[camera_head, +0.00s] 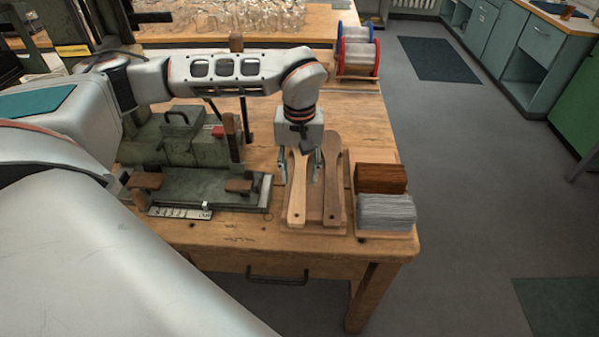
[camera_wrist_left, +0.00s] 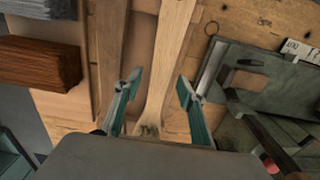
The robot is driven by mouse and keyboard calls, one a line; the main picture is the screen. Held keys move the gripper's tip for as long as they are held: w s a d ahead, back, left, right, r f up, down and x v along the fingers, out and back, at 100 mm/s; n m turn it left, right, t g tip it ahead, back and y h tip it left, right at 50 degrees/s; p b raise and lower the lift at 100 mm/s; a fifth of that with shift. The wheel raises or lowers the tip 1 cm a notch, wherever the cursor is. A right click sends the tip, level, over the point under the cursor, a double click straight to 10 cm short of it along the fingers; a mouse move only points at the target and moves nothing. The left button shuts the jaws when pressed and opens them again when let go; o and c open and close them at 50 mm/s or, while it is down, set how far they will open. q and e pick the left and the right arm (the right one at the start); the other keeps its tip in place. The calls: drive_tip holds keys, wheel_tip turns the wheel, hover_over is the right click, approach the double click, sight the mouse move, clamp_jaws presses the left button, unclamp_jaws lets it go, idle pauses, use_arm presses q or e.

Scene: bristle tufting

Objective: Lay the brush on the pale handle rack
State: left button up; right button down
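A pale wooden brush handle (camera_head: 297,198) lies lengthwise on the left side of a tan wooden rack board (camera_head: 315,207), beside a darker handle (camera_head: 333,192). My left gripper (camera_head: 299,172) points down over the pale handle's far part. In the left wrist view, the open fingers (camera_wrist_left: 158,88) stand apart on either side of the pale handle (camera_wrist_left: 174,45), with gaps beside it. A dark rough patch shows at its near end, partly hidden by the gripper body. I cannot tell whether it is bristle. My right gripper is not in view.
Left of the rack stands a green metal fixture (camera_head: 190,188) with brown pads and an upright post. Brown (camera_head: 381,178) and grey (camera_head: 386,210) bristle bundles sit close on the right. Wire spools (camera_head: 357,58) and glassware (camera_head: 245,18) are behind.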

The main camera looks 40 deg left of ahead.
sight(300, 178)
use_arm(q)
wheel_tip(300, 178, up, 12)
drive_tip(key=p, duration=0.1)
drive_tip(key=shift+p, duration=0.4)
idle(0.4)
